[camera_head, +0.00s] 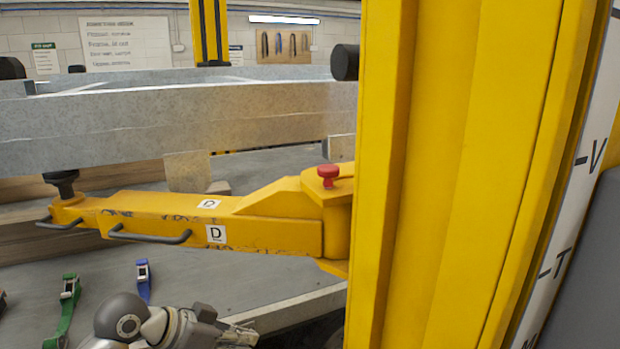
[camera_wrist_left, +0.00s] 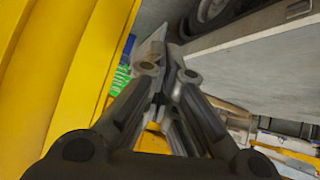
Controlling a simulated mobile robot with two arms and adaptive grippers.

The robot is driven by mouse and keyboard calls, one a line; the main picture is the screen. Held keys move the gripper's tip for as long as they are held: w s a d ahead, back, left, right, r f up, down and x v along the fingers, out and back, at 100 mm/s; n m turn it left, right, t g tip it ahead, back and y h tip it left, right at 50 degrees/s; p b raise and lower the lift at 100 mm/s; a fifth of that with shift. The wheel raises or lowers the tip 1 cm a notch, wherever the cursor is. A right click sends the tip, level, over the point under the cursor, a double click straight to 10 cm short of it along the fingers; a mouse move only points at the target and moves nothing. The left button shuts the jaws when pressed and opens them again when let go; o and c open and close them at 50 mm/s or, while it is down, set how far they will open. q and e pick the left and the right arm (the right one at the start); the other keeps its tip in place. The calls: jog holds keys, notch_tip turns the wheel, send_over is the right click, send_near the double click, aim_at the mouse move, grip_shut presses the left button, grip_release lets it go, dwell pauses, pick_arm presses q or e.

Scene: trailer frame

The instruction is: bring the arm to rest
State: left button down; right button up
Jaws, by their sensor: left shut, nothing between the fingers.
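My left arm comes in at the bottom of the head view, and its left gripper (camera_head: 240,335) is low in front of the yellow lift arm, near the edge of the grey bed. In the left wrist view the left gripper (camera_wrist_left: 165,75) has its fingers together with nothing between them. A yellow post fills the left side of that view. A grey panel lies beyond the fingertips to the right. My right gripper is in neither view.
A large yellow column (camera_head: 450,180) blocks the right half. A yellow lift arm (camera_head: 270,232) labelled D with a red knob (camera_head: 327,172) reaches left under a grey steel beam (camera_head: 180,125).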

pick_arm(q)
jog(key=s+f+n+y, duration=0.2)
jog(key=s+f, duration=0.5)
jog(key=f, duration=0.3)
jog(key=s+a+f+n+g+y, duration=0.1)
jog(key=s+a+f+n+y, duration=0.3)
jog(key=s, duration=0.6)
jog(key=s+a+f+n+g+y, duration=0.15)
jog(key=s+a+f, duration=0.35)
jog(key=s, duration=0.6)
notch_tip(320, 180, down, 28)
jog(key=s+d, duration=0.1)
jog(key=s+a+f+g, duration=0.2)
jog(key=s+f, duration=1.3)
jog(key=s, duration=0.1)
jog(key=shift+s+a+m+y, duration=0.25)
jog(key=shift+s+m+y, duration=0.05)
jog(key=shift+m+y, duration=0.05)
jog(key=shift+r, duration=0.15)
